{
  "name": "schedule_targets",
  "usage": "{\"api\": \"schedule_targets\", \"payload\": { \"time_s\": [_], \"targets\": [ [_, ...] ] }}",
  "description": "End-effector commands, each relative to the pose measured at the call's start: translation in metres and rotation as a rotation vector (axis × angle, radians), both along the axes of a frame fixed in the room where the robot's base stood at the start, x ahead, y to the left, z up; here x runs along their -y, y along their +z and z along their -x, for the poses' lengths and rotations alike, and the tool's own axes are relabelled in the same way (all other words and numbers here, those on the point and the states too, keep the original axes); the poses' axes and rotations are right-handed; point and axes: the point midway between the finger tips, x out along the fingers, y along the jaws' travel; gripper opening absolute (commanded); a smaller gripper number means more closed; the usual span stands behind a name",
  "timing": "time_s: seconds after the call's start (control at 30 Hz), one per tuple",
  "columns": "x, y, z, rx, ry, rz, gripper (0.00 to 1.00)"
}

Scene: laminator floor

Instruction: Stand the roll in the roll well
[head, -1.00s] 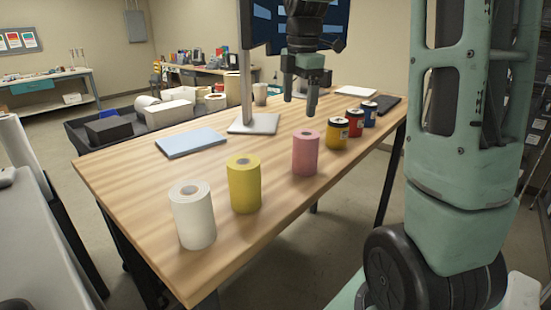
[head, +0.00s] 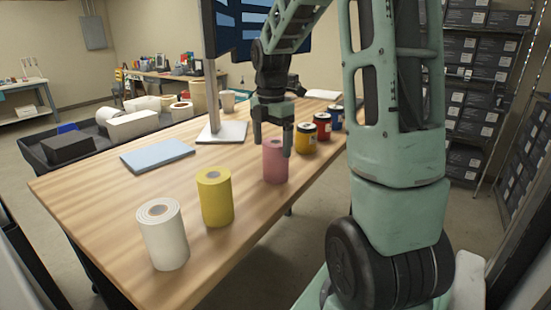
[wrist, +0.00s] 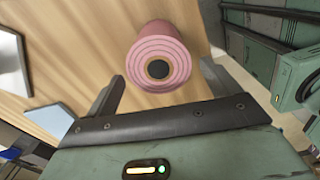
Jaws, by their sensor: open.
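A pink roll (head: 275,163) stands upright on the wooden table, near its front edge. A yellow roll (head: 216,198) and a white roll (head: 163,236) stand upright to its left. My gripper (head: 272,147) is open and pointing down at the pink roll, its fingers overlapping the roll's top in the head view. In the wrist view, the pink roll (wrist: 160,58) shows its ringed end and dark core, lying between and beyond the open fingers (wrist: 162,72). I cannot tell how deep the fingers reach. I cannot make out a roll well in either view.
Yellow, red and blue cans (head: 306,139) stand close to the right of the pink roll. A monitor stand (head: 222,131) is behind it. A light-blue pad (head: 157,155) lies at the left. The wooden table (head: 100,205) is bare around the pad. A dark bin (head: 98,153) lies beyond.

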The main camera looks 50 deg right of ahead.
Motion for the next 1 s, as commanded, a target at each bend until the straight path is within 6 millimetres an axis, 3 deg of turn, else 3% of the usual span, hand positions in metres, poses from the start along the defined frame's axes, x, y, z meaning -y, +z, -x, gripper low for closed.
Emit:
{"api": "schedule_targets", "payload": {
  "time_s": [0.17, 0.43, 0.73, 0.9, 0.93, 1.0],
  "targets": [
    [0.005, -0.013, 0.002, -0.003, -0.002, -0.002, 0.88],
    [0.011, -0.049, 0.004, -0.003, 0.001, -0.002, 0.88],
    [0.011, -0.054, 0.003, 0.001, 0.000, 0.000, 0.88],
    [0.011, -0.054, 0.003, 0.001, 0.000, 0.000, 0.41],
    [0.011, -0.054, 0.003, 0.001, 0.000, 0.000, 0.34],
    [0.011, -0.053, 0.003, 0.002, 0.000, 0.000, 0.30]
  ]
}}
